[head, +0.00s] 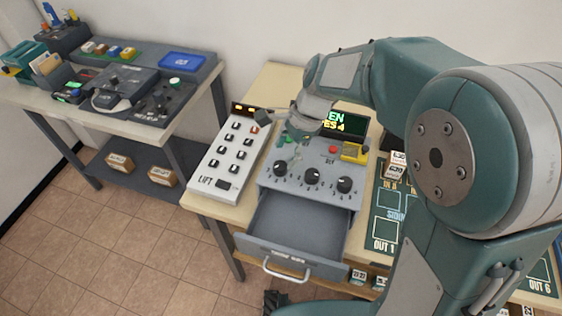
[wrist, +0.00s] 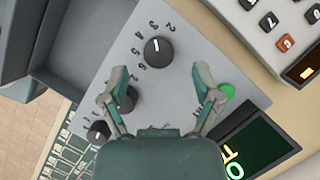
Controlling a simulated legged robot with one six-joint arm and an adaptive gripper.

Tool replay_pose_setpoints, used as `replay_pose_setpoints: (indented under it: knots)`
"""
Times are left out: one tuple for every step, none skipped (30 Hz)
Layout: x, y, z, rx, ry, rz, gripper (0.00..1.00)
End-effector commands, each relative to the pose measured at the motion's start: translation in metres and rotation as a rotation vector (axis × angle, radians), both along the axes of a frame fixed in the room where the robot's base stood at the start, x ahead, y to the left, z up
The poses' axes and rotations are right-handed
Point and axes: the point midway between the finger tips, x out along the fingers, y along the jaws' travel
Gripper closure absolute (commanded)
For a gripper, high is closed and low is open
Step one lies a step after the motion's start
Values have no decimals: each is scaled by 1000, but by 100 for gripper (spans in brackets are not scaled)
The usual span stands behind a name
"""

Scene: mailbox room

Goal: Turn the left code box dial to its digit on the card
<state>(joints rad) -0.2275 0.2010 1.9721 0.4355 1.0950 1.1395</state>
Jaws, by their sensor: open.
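The grey code box (head: 305,189) stands on the table with three black dials in a row. The left dial (head: 281,168) also shows in the wrist view (wrist: 158,50), its white mark pointing up, near the 2 and 3; I cannot tell exactly which. The middle dial (head: 312,176) and right dial (head: 344,184) are beside it. My gripper (head: 287,143) is above the box's back left part. In the wrist view its open, empty fingers (wrist: 160,73) are spread, with the left dial just beyond the gap between them. I cannot pick out a readable code card.
An open, empty-looking drawer (head: 295,225) juts out below the dials. A white LIFT keypad (head: 227,157) stands close on the left. A green button (wrist: 227,92) lies by one finger. A lit screen (head: 345,123), red button (head: 333,149) and yellow part (head: 354,152) are behind the dials.

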Motion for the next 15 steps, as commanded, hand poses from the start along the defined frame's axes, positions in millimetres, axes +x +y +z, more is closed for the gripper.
replay_pose_setpoints:
  knots:
    - [-2,3,-9,-1,3,2,19]
    - [-3,5,-13,-1,2,2,19]
    - [-4,7,-18,0,3,1,19]
    - [-4,8,-21,0,3,1,19]
    - [-4,9,-24,1,1,1,19]
    - [-5,10,-26,0,0,1,19]
    - [-5,11,-28,0,0,1,19]
    - [-5,11,-30,0,-1,2,19]
    - [-6,12,-31,0,-1,2,19]
    - [-6,12,-32,0,-2,1,19]
    - [-6,12,-32,0,-2,1,19]
    - [-6,12,-32,0,-2,1,19]
    - [-6,12,-32,0,-2,1,19]
    - [-6,12,-32,0,-2,1,19]
    - [-6,12,-32,0,-2,1,19]
